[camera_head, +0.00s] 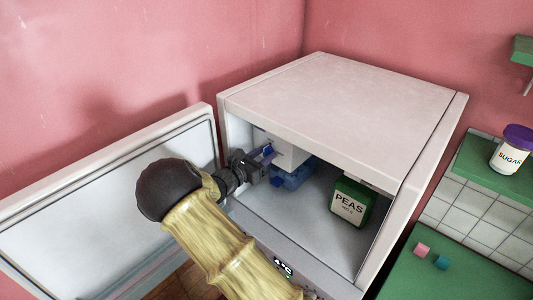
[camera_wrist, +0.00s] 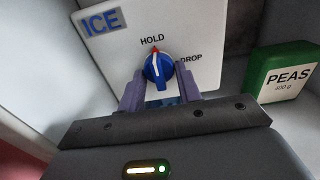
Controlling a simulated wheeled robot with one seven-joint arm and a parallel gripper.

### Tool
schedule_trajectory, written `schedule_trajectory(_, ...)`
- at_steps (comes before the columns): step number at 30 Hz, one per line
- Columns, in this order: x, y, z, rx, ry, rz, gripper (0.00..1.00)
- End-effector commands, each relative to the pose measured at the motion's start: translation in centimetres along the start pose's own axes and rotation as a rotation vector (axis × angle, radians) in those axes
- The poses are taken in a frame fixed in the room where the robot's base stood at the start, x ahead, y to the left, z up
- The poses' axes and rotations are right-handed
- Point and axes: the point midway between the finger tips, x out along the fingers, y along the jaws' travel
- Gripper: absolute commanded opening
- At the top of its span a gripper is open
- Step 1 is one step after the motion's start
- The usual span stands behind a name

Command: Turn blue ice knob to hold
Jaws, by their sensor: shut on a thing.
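The blue ice knob (camera_wrist: 158,70) is on a white panel marked ICE (camera_wrist: 100,50) inside the open white cabinet. Its red mark points up at the word HOLD, and DROP is printed to the right. My gripper (camera_wrist: 160,90) has its two purple fingers on either side of the knob and is shut on it. In the head view my gripper (camera_head: 262,157) reaches into the cabinet to the panel, and the knob (camera_head: 268,150) is partly hidden by the fingers.
The cabinet door (camera_head: 110,205) stands open at the left. A green PEAS box (camera_head: 350,202) stands inside at the right. A blue tray (camera_head: 295,177) lies below the panel. A green counter (camera_head: 460,275) with two small cubes and a SUGAR jar (camera_head: 510,150) are outside at the right.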

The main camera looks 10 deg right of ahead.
Motion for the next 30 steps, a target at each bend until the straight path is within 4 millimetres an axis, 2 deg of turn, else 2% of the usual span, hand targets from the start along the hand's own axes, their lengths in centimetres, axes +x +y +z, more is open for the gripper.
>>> schedule_trajectory(10,-0.1,0.3,0.2,-0.002,-0.003,0.007,0.11)
schedule_trajectory(11,-0.1,0.3,0.2,-0.002,-0.003,0.007,0.40)
schedule_trajectory(13,-0.1,0.2,0.1,-0.002,-0.003,0.006,0.54)
schedule_trajectory(23,-0.1,0.1,0.1,-0.001,-0.002,0.002,0.54)
schedule_trajectory(26,-0.7,0.1,0.0,0.000,-0.002,0.002,0.54)
schedule_trajectory(30,-2.6,0.1,-0.3,-0.001,-0.001,0.004,0.54)
